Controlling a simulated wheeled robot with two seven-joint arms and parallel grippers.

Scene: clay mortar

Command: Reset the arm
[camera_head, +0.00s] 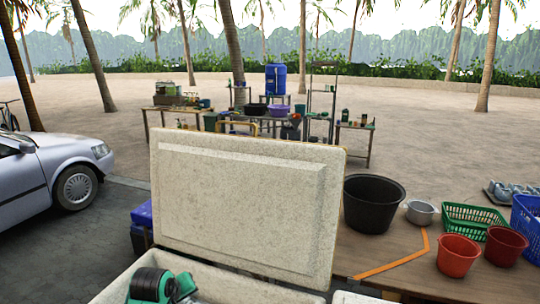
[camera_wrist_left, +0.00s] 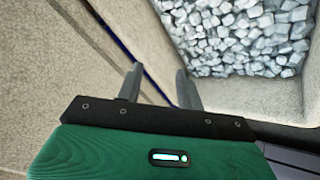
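My left gripper, green and black, shows at the bottom of the head view (camera_head: 160,287), over the front left of an open white foam box (camera_head: 235,288). Its fingertips are hidden there. In the left wrist view the two grey fingers (camera_wrist_left: 158,78) stand apart with nothing between them. Beyond them are the box's pale inner walls and many ice cubes (camera_wrist_left: 240,35). The fingers look near a wall edge; I cannot tell whether they touch it. My right gripper is in neither view.
The box's lid (camera_head: 240,205) stands upright behind the box. To the right, a wooden table (camera_head: 375,245) bears a black tub (camera_head: 372,205), a metal pot (camera_head: 420,212), red buckets (camera_head: 458,256), a green basket (camera_head: 472,217) and an orange strip (camera_head: 392,266). A car (camera_head: 50,178) stands left.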

